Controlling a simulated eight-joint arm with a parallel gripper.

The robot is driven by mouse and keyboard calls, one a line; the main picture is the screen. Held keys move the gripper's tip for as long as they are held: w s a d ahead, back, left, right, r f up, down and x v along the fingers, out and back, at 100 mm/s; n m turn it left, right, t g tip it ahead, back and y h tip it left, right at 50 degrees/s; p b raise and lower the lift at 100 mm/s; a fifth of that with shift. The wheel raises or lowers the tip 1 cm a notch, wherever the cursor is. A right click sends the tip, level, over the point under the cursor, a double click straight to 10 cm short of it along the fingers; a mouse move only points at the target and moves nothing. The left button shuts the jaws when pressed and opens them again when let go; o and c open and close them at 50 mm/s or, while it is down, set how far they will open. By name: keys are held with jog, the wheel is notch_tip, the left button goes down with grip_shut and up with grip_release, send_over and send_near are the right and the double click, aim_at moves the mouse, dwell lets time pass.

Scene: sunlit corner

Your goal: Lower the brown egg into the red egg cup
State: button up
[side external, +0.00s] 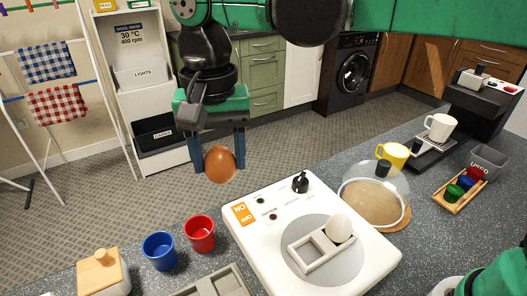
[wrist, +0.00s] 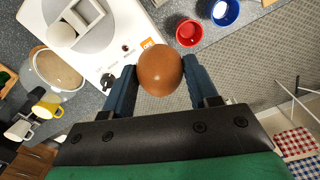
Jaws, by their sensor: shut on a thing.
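The brown egg (side external: 219,163) hangs between the blue fingers of my gripper (side external: 206,152). In the wrist view the egg (wrist: 160,71) sits between both fingertips of my gripper (wrist: 160,76), which are shut on it. The red egg cup (side external: 200,233) stands on the grey speckled counter, lower in the side view than the egg. The cup's open top shows in the wrist view (wrist: 189,33), beyond the egg and a little to its right. The egg is held in the air, apart from the cup.
A blue cup (side external: 159,250) stands close left of the red one. A white appliance (side external: 262,222) with a white egg (side external: 339,228) in a holder is to the right. A lidded box (side external: 104,272) and a grey tray (side external: 222,283) are nearby. A glass dome (side external: 372,190) stands farther right.

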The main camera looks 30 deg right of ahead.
send_near(196, 217)
jog(key=shift+s+a+f, duration=0.1)
jog(key=shift+s+f, duration=0.25)
jog(key=shift+s, duration=0.2)
jog(key=shift+s+a+f, duration=0.1)
jog(key=shift+s+f, duration=0.25)
jog(key=shift+s, duration=0.2)
jog(key=shift+f, duration=0.1)
jog(key=shift+f, duration=0.95)
jog(key=shift+f, duration=2)
dwell(0.5)
jog(key=o, duration=0.9)
jog(key=shift+r, duration=0.1)
